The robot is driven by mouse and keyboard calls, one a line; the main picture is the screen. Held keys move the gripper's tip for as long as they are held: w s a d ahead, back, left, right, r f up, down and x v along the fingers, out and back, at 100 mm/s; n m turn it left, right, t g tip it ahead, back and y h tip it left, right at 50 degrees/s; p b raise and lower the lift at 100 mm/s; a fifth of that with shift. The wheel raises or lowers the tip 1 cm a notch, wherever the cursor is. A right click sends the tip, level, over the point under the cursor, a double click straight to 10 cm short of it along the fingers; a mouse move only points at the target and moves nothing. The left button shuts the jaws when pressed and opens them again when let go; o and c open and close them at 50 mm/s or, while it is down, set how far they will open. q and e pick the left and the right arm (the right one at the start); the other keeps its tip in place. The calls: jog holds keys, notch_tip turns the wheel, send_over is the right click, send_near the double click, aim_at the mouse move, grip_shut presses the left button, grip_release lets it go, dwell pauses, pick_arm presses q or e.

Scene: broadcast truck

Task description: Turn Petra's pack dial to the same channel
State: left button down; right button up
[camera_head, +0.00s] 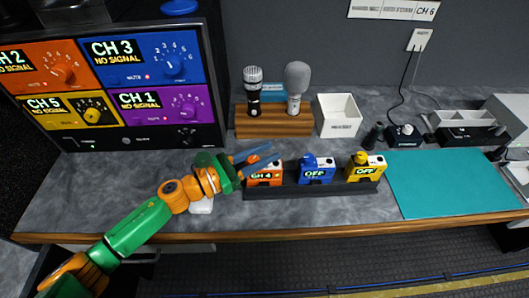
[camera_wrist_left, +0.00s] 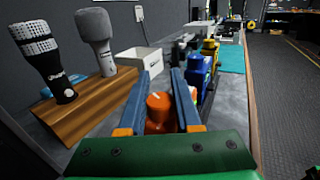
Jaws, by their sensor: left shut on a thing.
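An orange pack (camera_head: 264,180) reading CH 4 stands at the left end of a dark rack (camera_head: 313,190). A blue pack (camera_head: 317,175) and a yellow pack (camera_head: 366,172), both reading OFF, stand to its right. My left gripper (camera_head: 262,157) is over the orange pack and shut on its orange dial (camera_wrist_left: 158,104), which shows between the fingers (camera_wrist_left: 166,70) in the left wrist view. The receiver's orange panel (camera_head: 50,68) reads CH 2, blue (camera_head: 146,72) CH 3, yellow CH 5 and purple CH 1. I cannot read a name on any pack. My right gripper is out of view.
Two microphones stand in a wooden block (camera_head: 273,127) behind the packs, with a white box (camera_head: 338,113) beside it. A teal mat (camera_head: 450,184) lies clear on the right. The counter's front edge runs close before the rack.

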pick_arm(q)
jog(key=n+t+y, duration=0.1)
jog(key=n+t+y+p, duration=0.1)
jog(key=t, duration=0.1)
jog(key=shift+w+a+r+n+t, duration=0.1)
jog(key=shift+w+a+n+t, duration=0.1)
jog(key=shift+n+t, duration=0.15)
jog(key=n+t+y, duration=0.2)
jog(key=n+y, duration=0.1)
jog(key=shift+w+a+t, duration=0.2)
jog(key=shift+t, duration=0.15)
jog(key=n+t+y, duration=0.1)
jog(key=y, duration=0.1)
jog(key=n+y, duration=0.1)
jog(key=y, duration=0.1)
jog(key=shift+w+a+t, duration=0.15)
jog(key=shift+a+t, duration=0.15)
jog(key=shift+t, duration=0.1)
jog(key=shift+w+a+n+t+y, duration=0.15)
jog(key=shift+n+t+y, duration=0.1)
jog(key=shift+n+y, duration=0.5)
jog(key=shift+s+a+n+t+y, duration=0.15)
jog(key=shift+n+y, duration=0.35)
jog(key=shift+y, duration=0.5)
jog(key=shift+w+a+n+t+y, duration=0.15)
jog(key=shift+n+t+y, duration=0.15)
jog(key=shift+n+y, duration=0.45)
jog(key=shift+y, duration=0.3)
jog(key=c, duration=0.6)
grip_release()
